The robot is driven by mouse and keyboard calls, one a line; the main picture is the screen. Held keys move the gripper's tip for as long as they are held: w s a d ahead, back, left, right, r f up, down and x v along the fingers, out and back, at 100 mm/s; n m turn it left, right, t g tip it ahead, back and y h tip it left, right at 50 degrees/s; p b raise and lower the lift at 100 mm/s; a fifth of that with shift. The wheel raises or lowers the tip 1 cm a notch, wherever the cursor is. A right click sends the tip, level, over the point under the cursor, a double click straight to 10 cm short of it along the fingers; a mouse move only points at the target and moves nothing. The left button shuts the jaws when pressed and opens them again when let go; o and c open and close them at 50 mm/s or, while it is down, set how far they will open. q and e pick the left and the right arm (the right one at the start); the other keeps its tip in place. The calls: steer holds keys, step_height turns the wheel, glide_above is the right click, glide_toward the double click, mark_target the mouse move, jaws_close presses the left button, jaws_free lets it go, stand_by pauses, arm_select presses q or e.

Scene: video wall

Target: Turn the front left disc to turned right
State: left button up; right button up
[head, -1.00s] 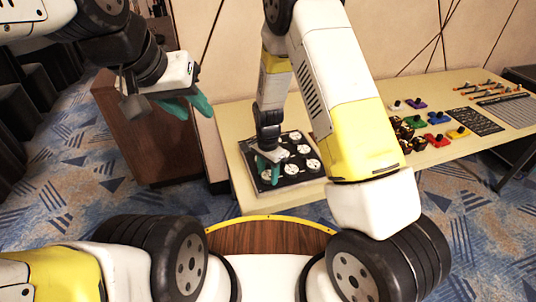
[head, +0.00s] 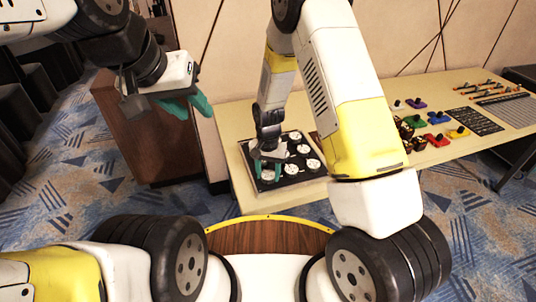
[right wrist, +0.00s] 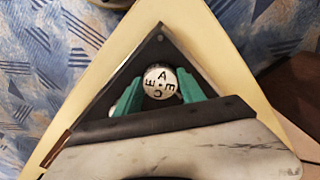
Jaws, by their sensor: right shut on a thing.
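The front left disc (head: 267,172) is white and round, at the near left corner of a black panel (head: 260,186) on the table. In the right wrist view the same disc (right wrist: 161,76) shows dark letters, with an A toward the top of the picture. My right gripper (head: 269,169) has its green fingers on both sides of this disc and is shut on it.
Several other white discs, such as one at the front middle (head: 291,169), sit close by on the panel. Coloured parts, including a red block (head: 437,139), lie farther right on the table (head: 236,128). My right arm covers the table's middle.

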mark_target(269, 174)
steer(key=n, duration=0.5)
steer(key=shift+n, duration=0.3)
steer(key=n, duration=0.5)
steer(key=shift+w+n, duration=0.1)
steer(key=shift+n, duration=0.3)
steer(key=shift+d, duration=0.1)
steer(key=o, duration=1.4)
steer(key=shift+r, duration=3.95)
